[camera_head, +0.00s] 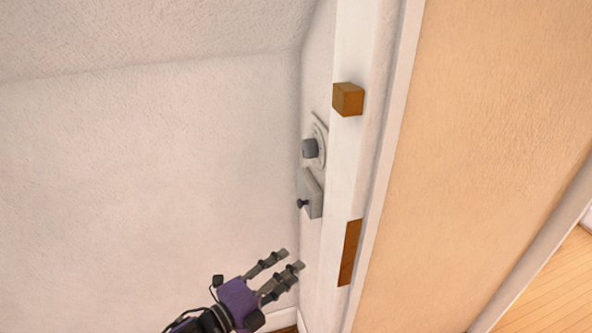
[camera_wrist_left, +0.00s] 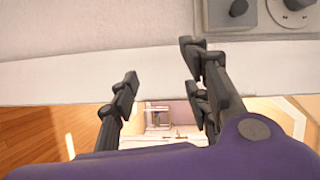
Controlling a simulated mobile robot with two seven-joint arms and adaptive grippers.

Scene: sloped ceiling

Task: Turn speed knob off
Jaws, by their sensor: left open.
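Two wall controls sit on the narrow white wall beside the corner. The upper one is a grey knob (camera_head: 311,148) on a round plate. Below it is a grey box (camera_head: 313,190) with a small dark knob (camera_head: 302,203). I cannot tell from the pictures which is the speed knob. My left gripper (camera_head: 291,259) is open and empty, below both controls and apart from them. In the left wrist view its fingers (camera_wrist_left: 158,62) are spread; the box's dark knob (camera_wrist_left: 238,7) and the round plate's knob (camera_wrist_left: 297,4) show at the upper right, partly cut off.
A brown wooden block (camera_head: 348,99) sticks out of the white frame (camera_head: 352,180) right of the controls. A brown inset (camera_head: 350,252) is lower on that frame. A plain textured wall (camera_head: 150,180) fills the left, and a peach wall (camera_head: 480,150) the right.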

